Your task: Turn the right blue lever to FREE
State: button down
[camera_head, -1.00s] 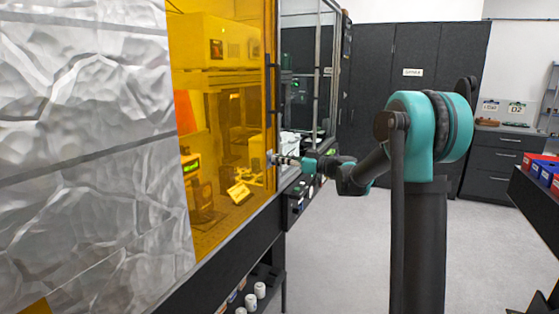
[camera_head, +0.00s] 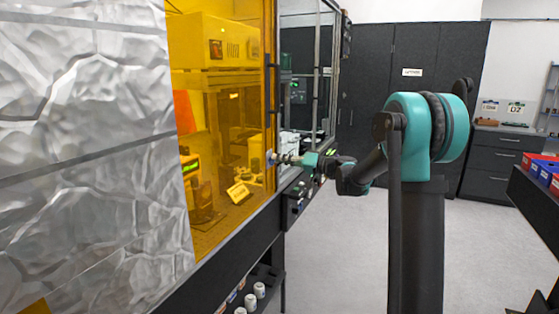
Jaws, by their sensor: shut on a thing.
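My gripper (camera_head: 279,159) is at the front of the amber-windowed enclosure (camera_head: 228,100), by the lower right edge of its amber panel. It is shut on a small bluish piece (camera_head: 270,157) that I take to be the right blue lever. The piece is tiny here and the fingers partly hide it. I cannot read any FREE marking or tell the lever's exact angle. My arm reaches in from the right, nearly level.
A black control box (camera_head: 297,201) hangs on the enclosure's front just below my wrist. A dark vertical handle (camera_head: 268,95) is above my gripper. Crinkled silver sheeting (camera_head: 85,150) covers the left. The grey floor (camera_head: 335,255) is clear between enclosure and my column.

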jog(key=shift+w+d+f+m, duration=0.1)
jog(key=shift+f+m, duration=0.1)
jog(key=shift+m, duration=1.9)
jog(key=shift+w+f+m, duration=0.1)
jog(key=shift+f+m, duration=0.05)
jog(key=shift+m, duration=1.95)
jog(key=c, duration=1.7)
grip_release()
jog(key=shift+s+d, duration=0.1)
jog(key=v, duration=1.1)
jog(key=shift+s+d, duration=0.1)
jog(key=shift+d, duration=0.3)
